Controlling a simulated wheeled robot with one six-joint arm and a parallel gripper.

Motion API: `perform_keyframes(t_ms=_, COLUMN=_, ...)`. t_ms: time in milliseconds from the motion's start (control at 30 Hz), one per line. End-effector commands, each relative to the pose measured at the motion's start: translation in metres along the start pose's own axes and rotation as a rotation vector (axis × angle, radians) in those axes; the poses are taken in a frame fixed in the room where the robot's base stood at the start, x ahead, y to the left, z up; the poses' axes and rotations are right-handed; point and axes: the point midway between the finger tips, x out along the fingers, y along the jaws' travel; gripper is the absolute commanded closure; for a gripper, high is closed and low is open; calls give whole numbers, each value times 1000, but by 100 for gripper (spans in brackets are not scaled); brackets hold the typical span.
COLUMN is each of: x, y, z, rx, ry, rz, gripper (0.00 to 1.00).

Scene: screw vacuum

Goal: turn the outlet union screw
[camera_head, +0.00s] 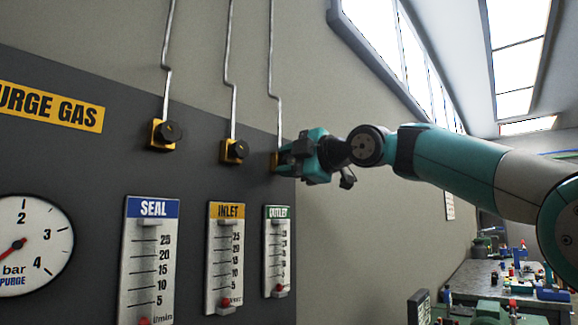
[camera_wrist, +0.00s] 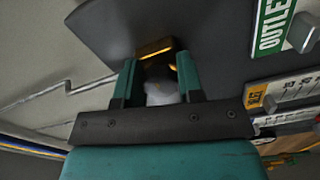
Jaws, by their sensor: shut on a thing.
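The outlet union screw is the third in the row on the panel, above the gauge labelled OUTLET (camera_head: 278,250). In the wrist view my gripper's two teal fingers (camera_wrist: 157,82) stand on either side of a dark knob, with the yellow base (camera_wrist: 155,47) beyond the fingertips. My gripper is shut on the screw. The knob's exact angle is hidden between the fingers.
The seal screw (camera_head: 168,132) and inlet screw (camera_head: 234,150) sit to the left in the same row, with thin metal pipes (camera_head: 231,75) rising above them. The gauge labelled INLET (camera_head: 226,258) and a round dial (camera_head: 30,245) are lower. A cluttered workbench (camera_head: 485,280) stands at lower right.

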Motion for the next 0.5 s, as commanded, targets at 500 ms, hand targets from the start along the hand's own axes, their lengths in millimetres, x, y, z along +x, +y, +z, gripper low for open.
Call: perform_keyframes(t_ms=500, x=0, y=2, z=0, rx=-475, ry=-3, rz=8, gripper=89)
